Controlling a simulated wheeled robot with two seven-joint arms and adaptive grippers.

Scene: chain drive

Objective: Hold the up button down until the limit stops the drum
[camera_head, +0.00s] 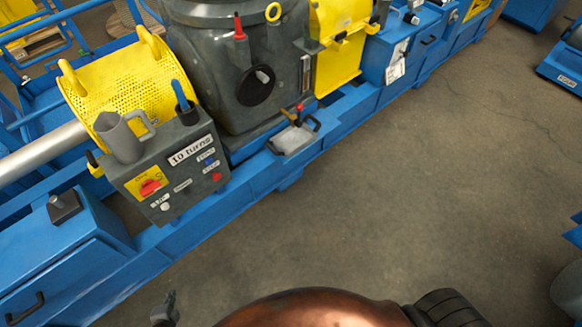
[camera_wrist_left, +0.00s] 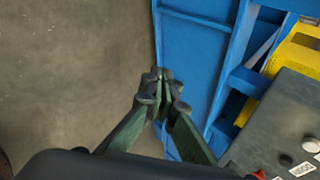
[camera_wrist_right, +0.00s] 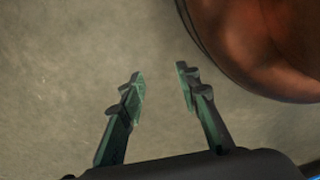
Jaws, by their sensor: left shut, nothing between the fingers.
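The grey control box (camera_head: 150,180) stands at the left on the blue frame and carries a "10 turns" label (camera_head: 190,150). Its face has a white button (camera_head: 165,207), a blue button (camera_head: 209,161), a red button (camera_head: 216,177) and a red rotary switch on a yellow plate (camera_head: 148,187). The small button labels are too blurred to read, so I cannot tell which is up. A yellow perforated cylinder (camera_head: 120,85) sits behind the box; I see no separate drum. My left gripper (camera_wrist_left: 163,84) is shut and empty, clear of the box. My right gripper (camera_wrist_right: 159,74) is open and empty over the floor.
A grey mug (camera_head: 122,138) and a blue-handled tool in a dark holder (camera_head: 183,103) stand on the box. A blue cabinet (camera_head: 65,255) is at lower left. The floor (camera_head: 400,180) in front is free.

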